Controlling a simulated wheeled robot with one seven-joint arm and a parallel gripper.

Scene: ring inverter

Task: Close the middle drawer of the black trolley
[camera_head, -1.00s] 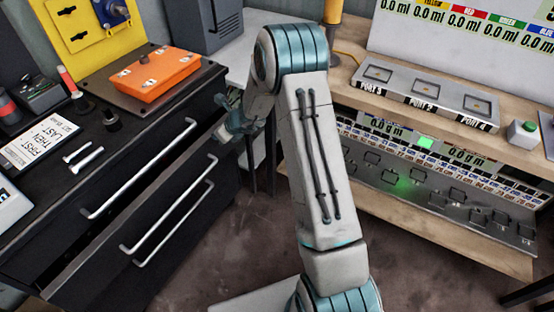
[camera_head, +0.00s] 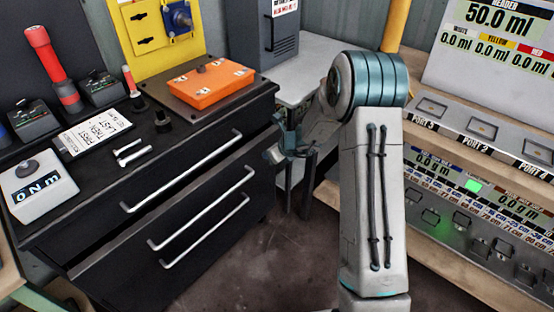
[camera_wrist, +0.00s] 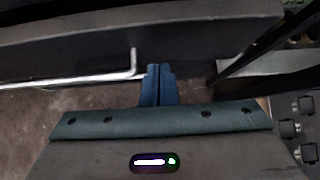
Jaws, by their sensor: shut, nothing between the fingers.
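The black trolley (camera_head: 100,235) stands at the left in the head view. Its front has three silver handles, one above another. The middle handle (camera_head: 200,210) lies close above the bottom handle (camera_head: 207,232). The middle drawer seems to stand out a little, but the dark front makes this hard to tell. My gripper (camera_head: 270,155) is at the right end of the drawer fronts. In the wrist view its fingers (camera_wrist: 157,72) are shut and empty, just right of a handle's bent end (camera_wrist: 133,62). A dark drawer panel (camera_wrist: 200,35) lies just beyond the fingertips; contact cannot be told.
An orange case (camera_head: 210,84) and a white sign (camera_head: 95,135) lie on the trolley top. A workbench with ports (camera_head: 475,128) stands right of my arm. Grey floor (camera_head: 290,255) is open in front of the drawers.

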